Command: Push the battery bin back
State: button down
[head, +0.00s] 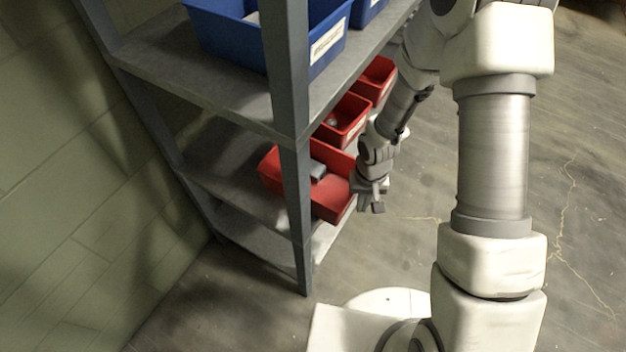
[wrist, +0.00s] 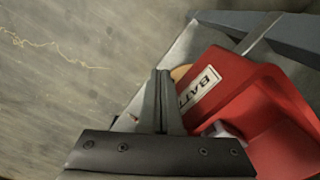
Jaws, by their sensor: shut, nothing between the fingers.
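The battery bin (head: 330,200) is a red open-topped bin on the middle shelf, sticking out past the shelf's front edge beside the post. A grey object lies inside it. In the wrist view the bin (wrist: 255,95) fills the right side, its white label showing "BATT" partly hidden. My gripper (head: 372,207) is at the bin's front end in the head view. In the wrist view my gripper (wrist: 162,75) has its two fingers together and empty, just left of the label. I cannot tell whether they touch the bin.
Two more red bins (head: 343,118) (head: 377,78) stand farther along the same shelf. Blue bins (head: 325,40) sit on the shelf above. The grey shelf post (head: 297,215) stands in front of the battery bin. Open floor (head: 420,215) lies to the right.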

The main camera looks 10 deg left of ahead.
jog(key=shift+f+b, duration=0.3)
jog(key=shift+f, duration=0.15)
jog(key=shift+r, duration=0.1)
jog(key=shift+r+p, duration=0.3)
jog(key=shift+r, duration=0.05)
jog(key=shift+a, duration=0.1)
